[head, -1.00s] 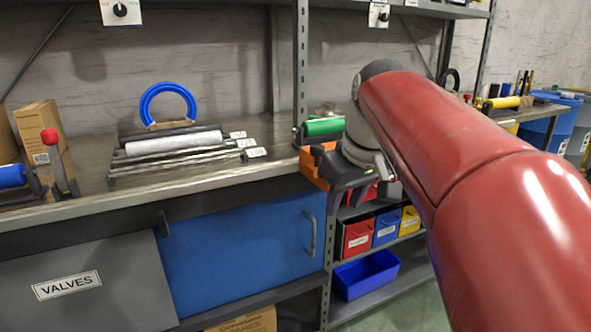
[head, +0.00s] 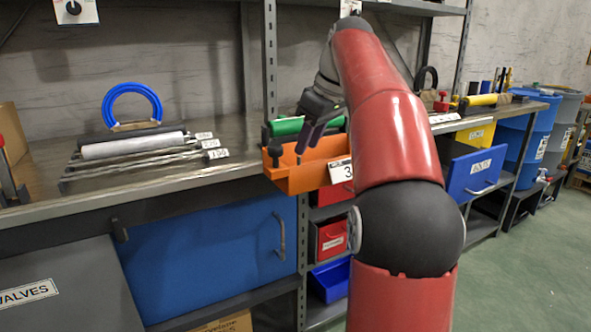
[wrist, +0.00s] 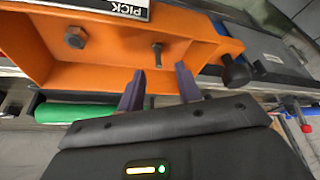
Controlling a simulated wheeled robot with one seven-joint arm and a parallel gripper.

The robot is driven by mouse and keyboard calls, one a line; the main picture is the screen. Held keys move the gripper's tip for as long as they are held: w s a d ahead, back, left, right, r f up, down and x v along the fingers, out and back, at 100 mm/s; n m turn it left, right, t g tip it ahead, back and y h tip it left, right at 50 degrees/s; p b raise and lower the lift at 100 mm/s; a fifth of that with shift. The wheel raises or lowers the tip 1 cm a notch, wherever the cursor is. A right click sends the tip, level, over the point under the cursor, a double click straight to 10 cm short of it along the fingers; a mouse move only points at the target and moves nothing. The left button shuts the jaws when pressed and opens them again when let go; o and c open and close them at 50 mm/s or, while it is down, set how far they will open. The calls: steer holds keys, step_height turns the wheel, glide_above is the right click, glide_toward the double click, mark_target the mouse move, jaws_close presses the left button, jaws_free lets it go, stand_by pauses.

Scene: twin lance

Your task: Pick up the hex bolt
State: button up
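In the wrist view, a dark bolt with a six-sided-looking head (wrist: 75,38) is in the orange bin (wrist: 48,52), left of my fingers. A second, thinner dark bolt-like piece (wrist: 157,52) is in the bin beyond the gap between my fingertips. I cannot tell for certain which is the hex bolt. A black round-headed piece (wrist: 235,72) is at the bin's right end. My gripper (wrist: 160,78) is open and empty, its two fingers apart at the bin's near edge. In the head view my gripper (head: 309,133) hangs over the orange bin (head: 318,172).
A green roller (head: 287,126) lies behind the bin. It also shows in the wrist view (wrist: 75,112). The workbench (head: 225,150) at left holds rods and a white roll (head: 133,146). Floor at right is clear.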

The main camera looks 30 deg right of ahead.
mark_target(299, 161)
steer(key=b+x, duration=0.1)
steer(key=x, duration=0.5)
steer(key=shift+w+f, duration=0.15)
steer(key=shift+w, duration=0.15)
steer(key=shift+c, duration=0.2)
jaws_close()
